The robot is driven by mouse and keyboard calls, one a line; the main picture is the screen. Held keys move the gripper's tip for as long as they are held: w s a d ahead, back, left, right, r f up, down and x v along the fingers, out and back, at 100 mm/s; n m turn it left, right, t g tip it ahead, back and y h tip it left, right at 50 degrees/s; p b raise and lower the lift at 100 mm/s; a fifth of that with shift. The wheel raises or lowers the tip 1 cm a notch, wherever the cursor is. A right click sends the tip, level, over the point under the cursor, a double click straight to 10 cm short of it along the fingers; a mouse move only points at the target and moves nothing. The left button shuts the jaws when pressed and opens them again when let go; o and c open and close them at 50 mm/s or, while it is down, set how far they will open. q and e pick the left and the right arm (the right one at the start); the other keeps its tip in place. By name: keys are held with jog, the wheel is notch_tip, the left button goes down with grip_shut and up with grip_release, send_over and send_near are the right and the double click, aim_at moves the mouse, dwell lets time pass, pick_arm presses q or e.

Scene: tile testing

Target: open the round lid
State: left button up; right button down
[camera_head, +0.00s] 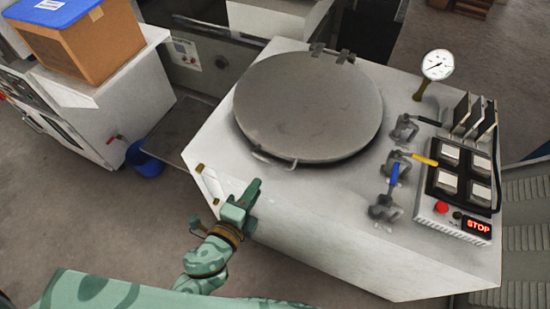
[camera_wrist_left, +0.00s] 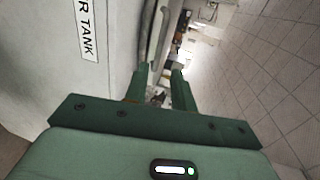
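The round grey lid (camera_head: 308,105) lies flat and closed on top of the white tank (camera_head: 330,215). Its bar handle (camera_head: 272,160) is on the near left rim, and its hinge (camera_head: 332,54) is at the far side. My green left gripper (camera_head: 250,192) is at the tank's near left edge, below and left of the handle and apart from it. In the left wrist view the two fingers (camera_wrist_left: 161,84) stand apart with nothing held between them. The tank wall with a label (camera_wrist_left: 86,30) is on the left there. My right gripper is not in view.
Right of the lid are several valves with levers (camera_head: 397,172), a pressure gauge (camera_head: 437,66) and a control panel (camera_head: 460,190) with a red STOP display. A cardboard box (camera_head: 85,50) with a blue lid and a blue bucket (camera_head: 146,160) are at the left. Floor is free at lower left.

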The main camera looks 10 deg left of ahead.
aim_at(272, 163)
pick_arm(q)
jog(key=b+x, duration=0.1)
jog(key=x, duration=1)
jog(key=shift+w, duration=0.15)
grip_shut()
